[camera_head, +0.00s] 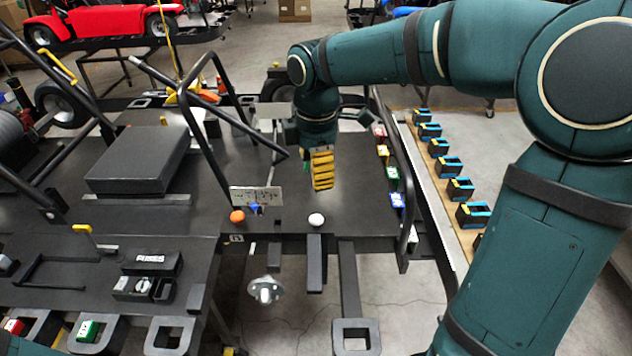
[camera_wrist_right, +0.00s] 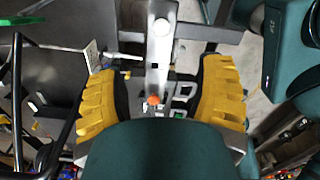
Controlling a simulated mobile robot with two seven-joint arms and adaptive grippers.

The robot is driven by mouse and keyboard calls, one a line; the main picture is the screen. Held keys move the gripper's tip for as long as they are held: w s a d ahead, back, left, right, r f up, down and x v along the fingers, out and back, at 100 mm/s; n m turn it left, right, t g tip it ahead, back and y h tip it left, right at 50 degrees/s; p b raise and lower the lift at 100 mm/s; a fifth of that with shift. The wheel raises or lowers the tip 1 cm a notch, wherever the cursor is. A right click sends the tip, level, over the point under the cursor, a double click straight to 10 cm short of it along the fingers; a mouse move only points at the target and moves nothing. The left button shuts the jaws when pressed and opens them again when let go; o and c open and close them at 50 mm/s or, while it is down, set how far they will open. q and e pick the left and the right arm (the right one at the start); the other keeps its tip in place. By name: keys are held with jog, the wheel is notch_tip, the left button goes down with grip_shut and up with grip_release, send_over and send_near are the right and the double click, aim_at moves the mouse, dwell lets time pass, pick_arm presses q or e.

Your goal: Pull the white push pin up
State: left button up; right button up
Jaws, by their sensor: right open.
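The white push pin (camera_head: 316,219) has a round knob and sits near the front edge of the dark kart panel (camera_head: 285,207). A round white knob (camera_wrist_right: 161,27) shows near the top of the right wrist view and looks like the same pin. My right gripper (camera_head: 321,186) points down above the panel, behind the white pin and apart from it. In the wrist view its yellow ribbed fingers (camera_wrist_right: 163,75) are spread wide with nothing held between them. My left gripper is not in view.
An orange knob (camera_head: 237,216) sits left of the white pin, beside a small labelled plate (camera_head: 256,196). Black tubes rise at the left. A black side rail (camera_head: 405,190) and colored blocks (camera_head: 392,180) stand at the right. A black box (camera_head: 139,158) lies left.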

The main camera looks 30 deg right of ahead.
aim_at(316, 218)
notch_tip(316, 218, down, 13)
jog(key=shift+s+f+b, duration=0.1)
jog(key=shift+b, duration=0.45)
grip_shut()
jog(key=shift+r+p, duration=0.45)
jog(key=shift+r, duration=0.2)
jog(key=shift+c, duration=0.7)
grip_release()
jog(key=shift+r, duration=0.1)
notch_tip(316, 218, up, 12)
